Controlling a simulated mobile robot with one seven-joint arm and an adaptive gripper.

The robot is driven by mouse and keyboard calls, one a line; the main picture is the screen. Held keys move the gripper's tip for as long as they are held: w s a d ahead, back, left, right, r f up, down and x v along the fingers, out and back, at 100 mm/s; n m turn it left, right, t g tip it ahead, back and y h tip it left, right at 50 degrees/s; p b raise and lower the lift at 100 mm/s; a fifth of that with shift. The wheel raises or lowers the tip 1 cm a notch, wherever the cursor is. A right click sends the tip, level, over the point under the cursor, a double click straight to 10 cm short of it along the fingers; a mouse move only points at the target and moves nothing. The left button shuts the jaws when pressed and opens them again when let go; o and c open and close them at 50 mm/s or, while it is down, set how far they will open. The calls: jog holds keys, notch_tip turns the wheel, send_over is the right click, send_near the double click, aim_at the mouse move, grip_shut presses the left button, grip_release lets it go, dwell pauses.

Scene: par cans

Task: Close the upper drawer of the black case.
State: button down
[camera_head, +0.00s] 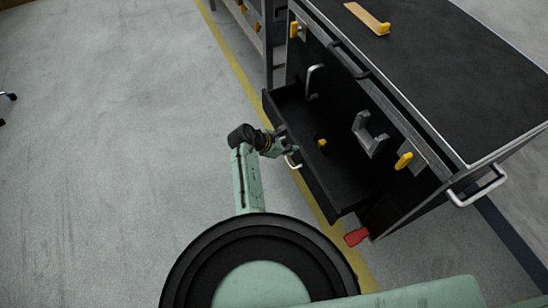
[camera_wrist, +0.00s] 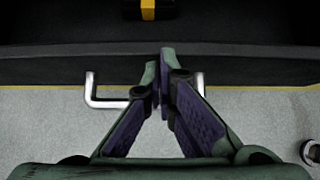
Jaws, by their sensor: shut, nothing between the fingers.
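The black case (camera_head: 449,62) stands at the right in the head view. One drawer (camera_head: 333,189) is pulled out of it to the left; its black front edge also shows in the wrist view (camera_wrist: 60,70). A small yellow-and-black object (camera_head: 321,143) lies in the drawer and shows at the top of the wrist view (camera_wrist: 148,9). My gripper (camera_head: 284,147) is at the drawer's outer front, by its silver handle (camera_head: 292,163). In the wrist view my gripper (camera_wrist: 161,78) is shut and empty, its fingers hiding the handle's middle (camera_wrist: 92,95). I cannot tell whether they touch the drawer.
A silver handle (camera_head: 312,80) and a grey bracket (camera_head: 368,134) show on the case's face. A yellow latch (camera_head: 403,161) and a red caster pedal (camera_head: 356,237) are lower right. A shelf frame (camera_head: 268,40) stands behind.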

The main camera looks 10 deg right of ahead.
jog(key=w+d, duration=0.1)
jog(key=d, duration=0.4)
jog(key=w+d, duration=0.2)
jog(key=d, duration=0.3)
jog(key=w+d, duration=0.2)
jog(key=d, duration=0.3)
jog(key=shift+w+d, duration=0.2)
jog(key=shift+d, duration=0.2)
jog(key=shift+a, duration=0.1)
jog(key=shift+s+a+p, duration=0.15)
jog(key=shift+a+p, duration=0.15)
jog(key=a+f+p+v, duration=0.1)
jog(key=v, duration=1.1)
jog(key=shift+s+a+f, duration=0.25)
jog(key=shift+s+a, duration=0.05)
jog(key=shift+a, duration=0.05)
jog(key=shift+w, duration=0.1)
